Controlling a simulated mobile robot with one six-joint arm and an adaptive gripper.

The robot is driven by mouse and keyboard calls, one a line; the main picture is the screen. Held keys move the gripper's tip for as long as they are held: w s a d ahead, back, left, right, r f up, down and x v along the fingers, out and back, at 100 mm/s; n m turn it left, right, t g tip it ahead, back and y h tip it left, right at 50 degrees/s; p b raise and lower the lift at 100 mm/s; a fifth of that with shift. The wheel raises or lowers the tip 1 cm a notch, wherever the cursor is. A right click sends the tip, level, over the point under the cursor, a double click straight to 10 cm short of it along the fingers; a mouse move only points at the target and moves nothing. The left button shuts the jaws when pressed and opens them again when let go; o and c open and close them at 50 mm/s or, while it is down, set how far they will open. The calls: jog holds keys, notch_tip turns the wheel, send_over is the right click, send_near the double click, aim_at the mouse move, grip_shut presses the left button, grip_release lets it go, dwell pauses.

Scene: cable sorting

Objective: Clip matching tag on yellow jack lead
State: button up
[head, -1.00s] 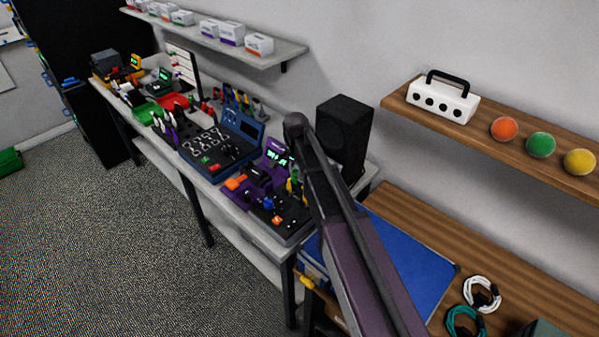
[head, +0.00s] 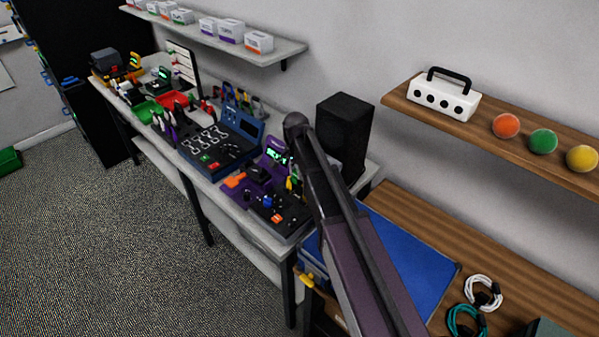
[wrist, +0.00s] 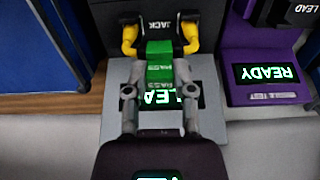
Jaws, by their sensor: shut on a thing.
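In the wrist view, my gripper (wrist: 158,78) is shut on a green tag (wrist: 159,50) with print on it. The tag lies between the two fingers, in front of a black block (wrist: 160,27) marked JACK. The yellow jack lead (wrist: 191,36) shows as yellow pieces on both sides of the block. The tag's far end reaches the space between them; I cannot tell whether it is around the lead. Below is a grey stand (wrist: 208,125) with a lit display, partly hidden by my fingers. In the head view, my arm hides the gripper.
A purple unit (wrist: 265,55) with a lit READY screen stands close on the right. A blue panel (wrist: 47,45) is on the left. In the head view, a black speaker (head: 344,130) stands behind my arm, and a blue mat (head: 410,262) and coiled cables (head: 482,291) lie on the wooden bench.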

jog(key=shift+f+b, duration=0.45)
dwell(0.9)
jog(key=o, duration=0.9)
jog(key=o, duration=0.4)
jog(key=shift+r+p, duration=4.05)
